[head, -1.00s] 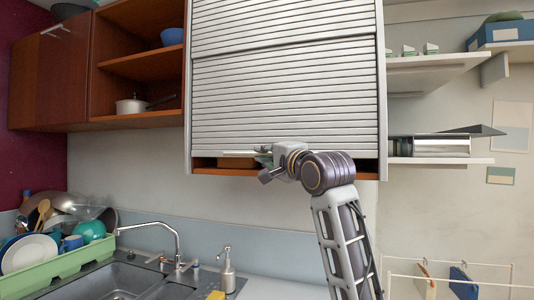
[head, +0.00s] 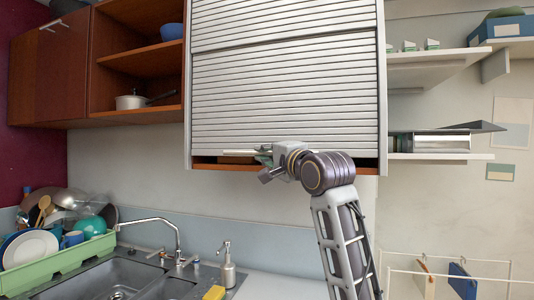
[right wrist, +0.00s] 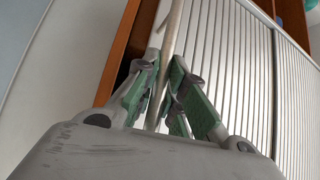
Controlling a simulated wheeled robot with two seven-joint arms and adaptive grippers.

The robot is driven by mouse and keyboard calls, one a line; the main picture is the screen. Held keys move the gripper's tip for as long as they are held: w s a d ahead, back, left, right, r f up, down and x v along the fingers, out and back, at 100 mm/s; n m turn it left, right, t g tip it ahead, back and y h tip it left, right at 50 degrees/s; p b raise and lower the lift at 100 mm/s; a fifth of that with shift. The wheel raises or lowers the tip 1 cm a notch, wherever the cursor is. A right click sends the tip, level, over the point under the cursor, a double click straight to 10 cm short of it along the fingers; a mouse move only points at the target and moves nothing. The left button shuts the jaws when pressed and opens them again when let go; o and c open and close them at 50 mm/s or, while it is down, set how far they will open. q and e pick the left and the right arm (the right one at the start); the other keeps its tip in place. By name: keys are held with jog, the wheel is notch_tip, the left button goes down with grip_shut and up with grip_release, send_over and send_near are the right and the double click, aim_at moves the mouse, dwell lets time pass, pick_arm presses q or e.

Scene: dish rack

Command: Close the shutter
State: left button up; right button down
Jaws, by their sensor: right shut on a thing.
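The grey slatted shutter (head: 285,95) covers nearly the whole front of the wall cabinet. A narrow dark gap shows between its bottom edge and the cabinet's brown floor (head: 340,171). My right gripper (head: 262,153) is at the shutter's lower edge, left of its middle. In the right wrist view, the right gripper's green-padded fingers (right wrist: 163,85) are shut on the pale bar (right wrist: 172,32) along the shutter's lower edge. The slats (right wrist: 240,60) show to the right of the fingers. My left gripper is not in view.
An open wooden shelf (head: 140,113) with a pot (head: 131,102) adjoins on the left. White shelves (head: 440,156) are on the right. Below are the sink (head: 125,275), the tap (head: 165,225), a soap dispenser (head: 227,265) and a full green dish rack (head: 55,262).

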jog(key=shift+f+b, duration=0.4)
jog(key=shift+f, duration=0.65)
jog(key=c, duration=1.1)
grip_release()
jog(key=shift+s, duration=0.1)
jog(key=shift+b+v, duration=0.75)
jog(key=shift+v, duration=3.15)
jog(key=shift+r, duration=0.15)
notch_tip(320, 180, up, 21)
jog(key=p, duration=2.1)
jog(key=shift+r+p, duration=0.5)
jog(key=shift+p, duration=0.05)
jog(key=shift+f, duration=0.1)
